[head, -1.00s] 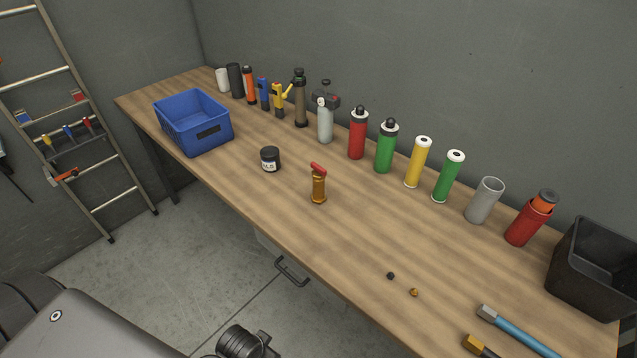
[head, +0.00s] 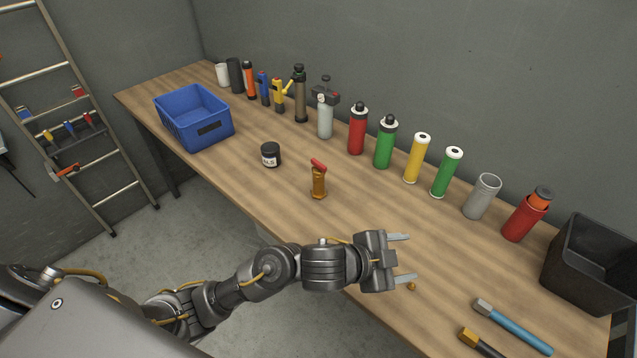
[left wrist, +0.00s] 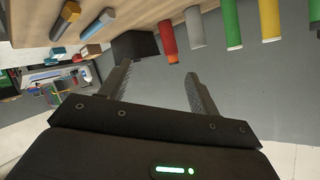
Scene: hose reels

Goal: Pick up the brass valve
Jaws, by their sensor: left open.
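The brass valve (head: 319,183) stands upright on the wooden workbench (head: 250,190), with a gold body and a red handle on top. It stands clear of other things, right of a small black jar. My left gripper (head: 402,258) is open and empty over the front part of the bench, to the right of the valve and nearer the front edge. Its fingers point right, away from the valve. The left wrist view shows the open fingers (left wrist: 158,92) with nothing between them; the valve is not in that view. My right gripper is not in view.
A blue crate (head: 190,128) stands at the left and a black jar (head: 271,155) between it and the valve. Several bottles and tubes line the wall, including a red bottle (head: 357,130). A black bin (head: 590,262) and a blue-handled tool (head: 515,328) are at the right.

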